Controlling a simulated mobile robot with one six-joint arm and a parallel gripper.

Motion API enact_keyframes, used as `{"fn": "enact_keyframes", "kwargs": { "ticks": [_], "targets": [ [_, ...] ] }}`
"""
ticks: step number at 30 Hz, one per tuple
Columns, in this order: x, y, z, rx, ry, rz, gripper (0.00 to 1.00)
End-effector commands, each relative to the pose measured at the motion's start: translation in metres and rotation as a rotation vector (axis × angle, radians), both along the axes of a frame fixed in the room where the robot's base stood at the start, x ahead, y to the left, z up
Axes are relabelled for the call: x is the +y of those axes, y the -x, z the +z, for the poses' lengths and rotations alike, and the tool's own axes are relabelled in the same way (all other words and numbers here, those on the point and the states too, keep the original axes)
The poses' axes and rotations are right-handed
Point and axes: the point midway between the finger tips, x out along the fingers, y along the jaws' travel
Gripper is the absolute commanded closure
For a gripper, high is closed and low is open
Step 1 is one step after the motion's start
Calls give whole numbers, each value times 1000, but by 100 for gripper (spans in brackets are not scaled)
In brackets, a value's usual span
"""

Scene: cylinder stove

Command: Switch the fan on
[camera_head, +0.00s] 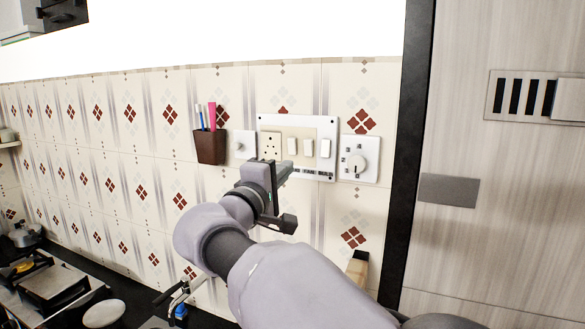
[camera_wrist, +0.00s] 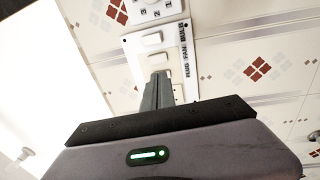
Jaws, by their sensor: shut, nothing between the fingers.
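A white switch panel (camera_head: 262,124) is on the tiled wall, with a socket at its left and three rocker switches in a row. In the wrist view the panel (camera_wrist: 131,45) carries the printed words PLUG, FAN and BULB. The fan switch (camera_head: 308,146) is the middle one; it also shows in the wrist view (camera_wrist: 156,57). Its on or off position is too small to tell. My gripper (camera_head: 286,167) is shut and empty in front of the panel's lower part. In the wrist view its fingertips (camera_wrist: 159,74) overlap the plug switch, just below the fan switch. I cannot tell if they touch.
A dial plate (camera_head: 371,147) is right of the panel, and a small knob plate (camera_head: 241,146) is left. A brown pen holder (camera_head: 209,147) hangs farther left. A dark post (camera_head: 404,170) and wooden panelling stand right. A stove and counter lie below left.

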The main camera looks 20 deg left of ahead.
Motion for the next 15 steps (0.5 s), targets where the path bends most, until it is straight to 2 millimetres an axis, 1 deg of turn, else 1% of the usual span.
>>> {"fn": "enact_keyframes", "kwargs": {
  "ticks": [1, 3, 6, 9, 15],
  "targets": [
    [3, 11, -2, 0, 0, 4, 100],
    [4, 23, -3, 0, 0, 4, 100],
    [6, 34, -4, -1, 0, 3, 100],
    [7, 40, -5, -1, -1, 2, 100],
    [7, 42, -5, 0, 0, 1, 100]
  ]
}}
